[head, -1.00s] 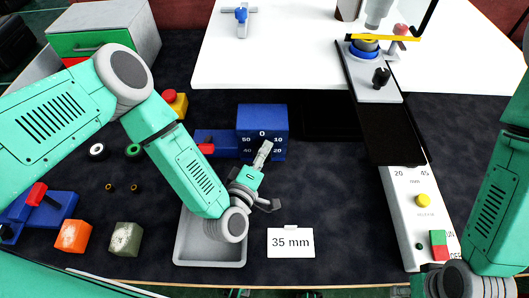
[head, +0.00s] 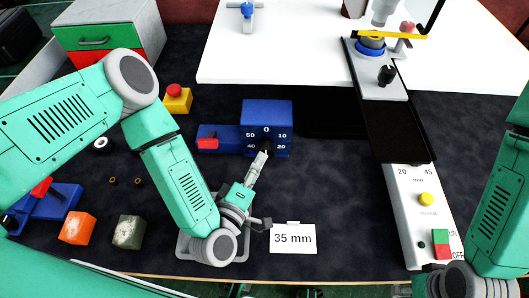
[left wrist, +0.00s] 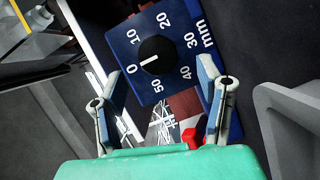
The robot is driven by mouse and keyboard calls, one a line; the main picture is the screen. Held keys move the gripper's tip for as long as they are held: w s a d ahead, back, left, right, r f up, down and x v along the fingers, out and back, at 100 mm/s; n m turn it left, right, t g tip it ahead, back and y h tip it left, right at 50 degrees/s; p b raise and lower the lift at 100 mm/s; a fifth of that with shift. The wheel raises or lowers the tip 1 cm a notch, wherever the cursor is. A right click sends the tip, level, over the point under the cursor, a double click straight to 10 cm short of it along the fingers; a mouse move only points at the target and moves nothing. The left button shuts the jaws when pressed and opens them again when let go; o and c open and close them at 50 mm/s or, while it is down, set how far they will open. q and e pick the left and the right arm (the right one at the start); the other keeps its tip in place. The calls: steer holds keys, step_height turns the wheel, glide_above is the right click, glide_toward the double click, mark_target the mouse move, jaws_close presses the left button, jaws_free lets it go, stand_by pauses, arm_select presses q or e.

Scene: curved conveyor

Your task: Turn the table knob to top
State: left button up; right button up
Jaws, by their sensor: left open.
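The blue box (head: 267,112) stands on the dark table, with a dial numbered 0 to 50 on its front. In the left wrist view, the black round knob (left wrist: 157,52) is uncovered and its white line points to 0. In the head view, 0 is at the top of the dial and my gripper partly hides the knob. My left gripper (left wrist: 167,95) is open, its two fingers apart with nothing between them. In the head view, the left gripper (head: 260,163) is just in front of the dial, below the knob. My right arm shows at the right edge, but its gripper is not in view.
A "35 mm" card (head: 293,239) lies in front of the box. A grey tray (head: 184,246) is under my left arm. A blue block with a red part (head: 207,140) adjoins the box at left. A white control panel (head: 407,204) is at right. Dark table between is clear.

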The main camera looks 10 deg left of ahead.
arm_select(q)
steer(key=v, duration=0.4)
steer(key=shift+s+a+f, duration=0.1)
steer(key=shift+s+a, duration=0.05)
steer(key=shift+s, duration=0.25)
steer(key=shift+s+a, duration=0.15)
steer(key=shift+s, duration=0.4)
steer(key=shift+r, duration=0.25)
